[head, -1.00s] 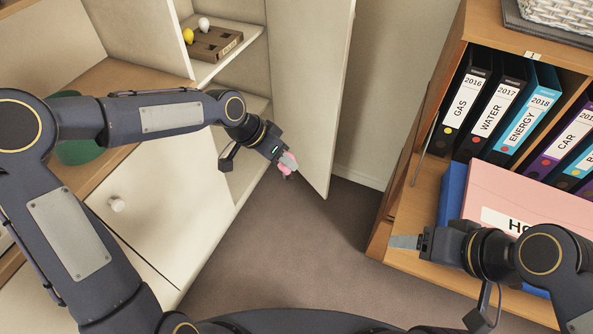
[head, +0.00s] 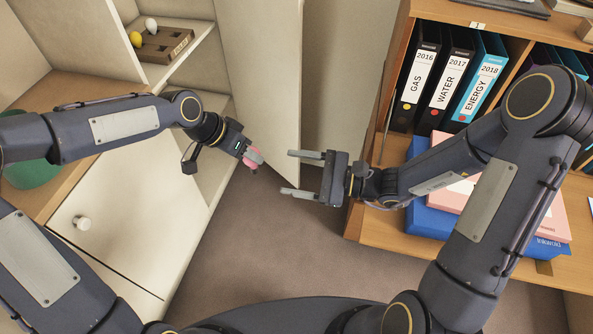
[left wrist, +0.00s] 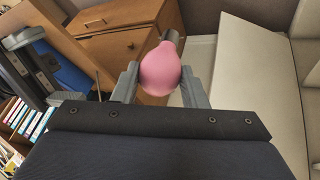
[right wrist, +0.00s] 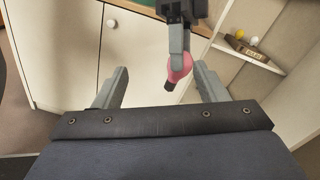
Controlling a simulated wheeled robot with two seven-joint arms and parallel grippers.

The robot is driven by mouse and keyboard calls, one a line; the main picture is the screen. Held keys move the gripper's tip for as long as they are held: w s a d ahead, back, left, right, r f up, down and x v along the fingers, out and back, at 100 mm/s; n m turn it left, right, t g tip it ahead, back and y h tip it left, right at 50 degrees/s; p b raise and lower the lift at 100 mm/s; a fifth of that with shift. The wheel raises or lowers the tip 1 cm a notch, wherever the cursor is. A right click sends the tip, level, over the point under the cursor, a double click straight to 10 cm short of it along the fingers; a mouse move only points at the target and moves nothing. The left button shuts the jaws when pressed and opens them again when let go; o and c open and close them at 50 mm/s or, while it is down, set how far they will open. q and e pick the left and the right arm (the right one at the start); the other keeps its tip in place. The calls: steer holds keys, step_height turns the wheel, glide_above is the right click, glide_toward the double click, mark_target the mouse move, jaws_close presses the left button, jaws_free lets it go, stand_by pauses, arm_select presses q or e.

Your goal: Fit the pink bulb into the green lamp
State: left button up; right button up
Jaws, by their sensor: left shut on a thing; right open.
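The pink bulb (head: 253,158) is held in my left gripper (head: 254,156), in front of the open cabinet door. In the left wrist view the bulb (left wrist: 160,70) sits between the fingers, its dark base pointing away. My right gripper (head: 305,173) is open and empty, a short way right of the bulb with its fingers towards it. In the right wrist view the bulb (right wrist: 179,66) shows ahead of the open fingers, its dark base hanging down-left. A green rounded thing (head: 32,173), maybe part of the green lamp, stands on the wooden top at left, mostly hidden behind my left arm.
A wooden holder (head: 165,45) with a yellow and a white bulb stands on the cabinet shelf. The open cabinet door (head: 262,90) is close behind the grippers. Carpet (head: 265,250) lies clear below.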

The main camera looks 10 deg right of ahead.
mark_target(248, 160)
steer(key=w+a+f+m, duration=0.1)
steer(key=w+a, duration=0.1)
steer(key=a, duration=0.1)
steer(key=w+a+f+m+t, duration=0.1)
steer(key=w+a, duration=0.2)
steer(key=a, duration=0.1)
steer(key=w+a+f+m+t, duration=0.1)
steer(key=w+a, duration=0.2)
steer(key=shift+a+f+m+h, duration=0.25)
steer(key=shift+a+m+h, duration=0.05)
steer(key=shift+m, duration=0.1)
steer(key=c, duration=1.1)
arm_select(q)
steer(key=o, duration=1)
steer(key=shift+w, duration=0.1)
arm_select(e)
steer(key=shift+a, duration=0.1)
arm_select(q)
steer(key=shift+o, duration=0.2)
steer(key=shift+r, duration=0.1)
arm_select(e)
steer(key=shift+s, duration=0.1)
